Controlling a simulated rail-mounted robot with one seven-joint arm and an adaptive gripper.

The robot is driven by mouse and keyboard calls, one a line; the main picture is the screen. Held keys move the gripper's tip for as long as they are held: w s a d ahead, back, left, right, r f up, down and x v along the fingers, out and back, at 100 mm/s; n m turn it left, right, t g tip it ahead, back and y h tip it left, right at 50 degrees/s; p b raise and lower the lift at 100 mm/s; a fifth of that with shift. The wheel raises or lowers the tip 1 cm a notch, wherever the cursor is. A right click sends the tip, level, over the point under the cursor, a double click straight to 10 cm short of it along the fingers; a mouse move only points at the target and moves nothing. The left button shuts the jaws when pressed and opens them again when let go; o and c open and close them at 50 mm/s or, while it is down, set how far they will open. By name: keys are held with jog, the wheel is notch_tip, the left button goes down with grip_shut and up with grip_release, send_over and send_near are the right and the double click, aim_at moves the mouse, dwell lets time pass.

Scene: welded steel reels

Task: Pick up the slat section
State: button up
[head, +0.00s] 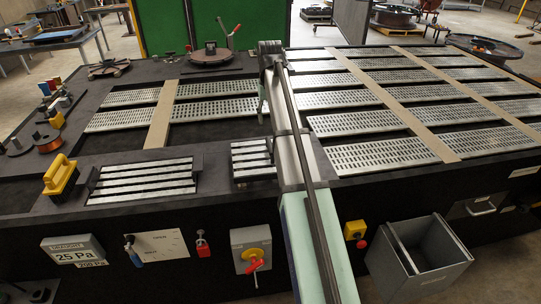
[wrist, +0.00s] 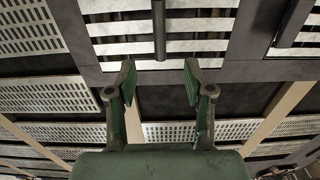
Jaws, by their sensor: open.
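A slat section (head: 252,158) with pale steel slats and dark gaps lies in the front part of the dark table, partly hidden behind my arm. A wider slat section (head: 142,180) lies to its left. In the wrist view a slat section (wrist: 200,46) fills the top middle, with a dark bar across it; I cannot tell for certain which of the two it is. My gripper (wrist: 159,80) is open, with green pads apart and nothing between them.
Perforated plates (head: 385,153) cover much of the table, with tan strips (head: 162,115) between them. A yellow-handled block (head: 60,176) stands at the left. A grey bin (head: 440,255) is at the front right. Round reels (head: 210,55) stand at the back.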

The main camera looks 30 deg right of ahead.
aim_at(270, 144)
notch_tip(270, 144, down, 8)
jog(key=shift+r+p, duration=0.1)
jog(key=shift+p, duration=0.85)
jog(key=shift+f+p, duration=1.25)
jog(key=shift+f, duration=1.45)
jog(key=shift+r, duration=0.1)
grip_shut()
